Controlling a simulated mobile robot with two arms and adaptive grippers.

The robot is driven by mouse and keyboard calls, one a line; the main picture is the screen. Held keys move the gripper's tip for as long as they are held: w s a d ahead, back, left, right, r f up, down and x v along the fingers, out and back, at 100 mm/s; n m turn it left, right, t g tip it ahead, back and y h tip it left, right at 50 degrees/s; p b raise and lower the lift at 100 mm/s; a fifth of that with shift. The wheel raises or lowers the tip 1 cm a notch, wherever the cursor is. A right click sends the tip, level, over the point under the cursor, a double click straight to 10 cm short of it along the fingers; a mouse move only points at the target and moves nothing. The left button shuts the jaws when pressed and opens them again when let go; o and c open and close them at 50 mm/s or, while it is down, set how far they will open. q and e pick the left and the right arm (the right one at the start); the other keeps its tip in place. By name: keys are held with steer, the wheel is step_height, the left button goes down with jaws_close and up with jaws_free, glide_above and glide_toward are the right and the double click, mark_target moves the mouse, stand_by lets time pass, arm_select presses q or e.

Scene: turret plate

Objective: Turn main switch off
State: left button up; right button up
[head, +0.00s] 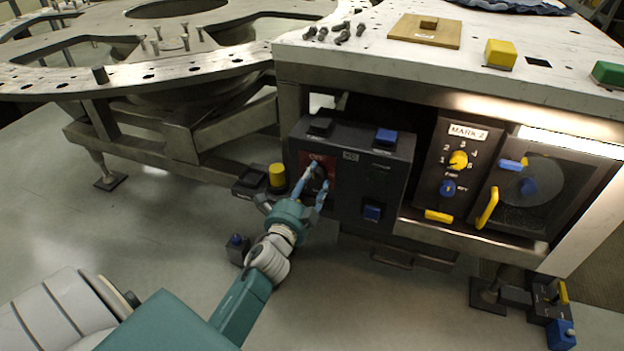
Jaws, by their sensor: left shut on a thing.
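The main switch sits on a red plate (329,163) at the left of a dark control box (385,165) below the table. My left gripper (317,180) reaches up to it from below, its two blue-tipped fingers on either side of the switch knob and shut on it. The fingers cover most of the knob, so its exact angle cannot be told. My right gripper is not in view.
A panel (455,131) labelled MARK 2 with a yellow dial and a dark door with a yellow handle (487,208) are to the right. A yellow cylinder (277,176) stands close to the left of my gripper.

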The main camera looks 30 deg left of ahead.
arm_select(q)
steer(key=shift+d+f+n, duration=0.1)
steer(key=shift+n, duration=0.3)
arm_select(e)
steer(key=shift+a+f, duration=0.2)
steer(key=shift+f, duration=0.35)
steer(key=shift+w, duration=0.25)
arm_select(q)
steer(key=o, duration=1.2)
steer(key=shift+c, duration=0.2)
steer(key=v, duration=1.2)
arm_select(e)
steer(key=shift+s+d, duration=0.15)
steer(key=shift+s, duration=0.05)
